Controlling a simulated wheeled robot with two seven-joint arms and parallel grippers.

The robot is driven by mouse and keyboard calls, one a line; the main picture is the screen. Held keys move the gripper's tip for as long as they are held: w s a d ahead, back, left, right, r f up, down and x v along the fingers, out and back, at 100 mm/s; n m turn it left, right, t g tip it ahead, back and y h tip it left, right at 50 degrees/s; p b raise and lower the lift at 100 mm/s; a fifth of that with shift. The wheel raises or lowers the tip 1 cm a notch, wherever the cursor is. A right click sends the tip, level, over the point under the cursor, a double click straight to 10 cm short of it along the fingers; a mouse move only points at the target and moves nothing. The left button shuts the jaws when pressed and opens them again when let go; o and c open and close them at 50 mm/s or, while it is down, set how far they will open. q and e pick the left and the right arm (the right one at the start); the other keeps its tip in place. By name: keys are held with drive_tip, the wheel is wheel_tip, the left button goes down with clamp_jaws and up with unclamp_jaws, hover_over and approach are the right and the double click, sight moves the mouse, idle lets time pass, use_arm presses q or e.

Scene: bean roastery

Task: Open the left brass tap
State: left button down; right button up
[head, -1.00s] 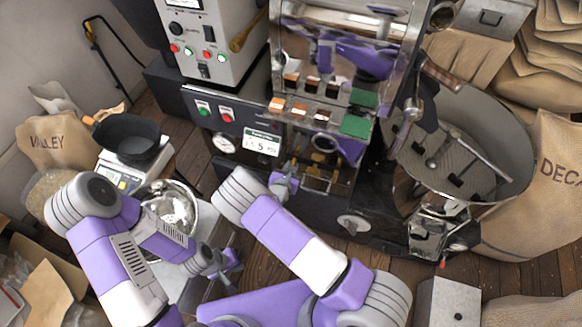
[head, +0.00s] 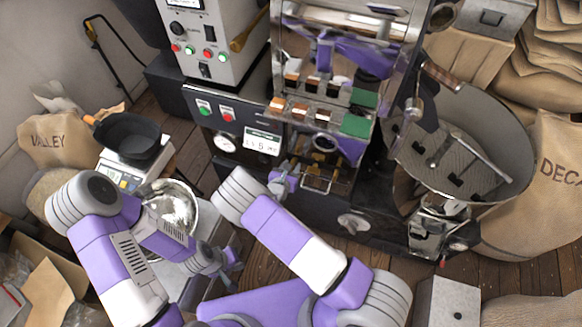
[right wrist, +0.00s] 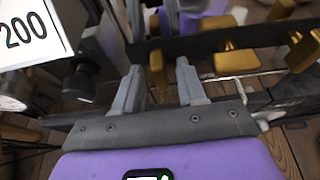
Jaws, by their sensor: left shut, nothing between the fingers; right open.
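Several brass taps sit on a dark rail low on the machine's front. In the right wrist view the left brass tap (right wrist: 157,72) hangs between the fingers of my right gripper (right wrist: 159,82), which is open. Gaps show on both sides of the tap, and I cannot tell whether either finger touches it. Another brass tap (right wrist: 236,60) is to its right. In the head view my right gripper (head: 287,176) is at the left end of the taps, and the brass is partly hidden and small. My left gripper (head: 229,266) is shut and empty, low and away from the taps.
A sign reading 200 (right wrist: 25,32) and a dark knob (right wrist: 80,82) are left of the taps in the right wrist view. A steel bowl (head: 185,205) is near my left arm. A round cooling tray (head: 490,130) stands right of the machine.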

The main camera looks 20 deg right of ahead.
drive_tip(key=p+v, duration=0.2)
drive_tip(key=v, duration=0.5)
drive_tip(key=shift+s+a, duration=0.15)
drive_tip(key=shift+s, duration=0.05)
drive_tip(key=shift+r, duration=0.1)
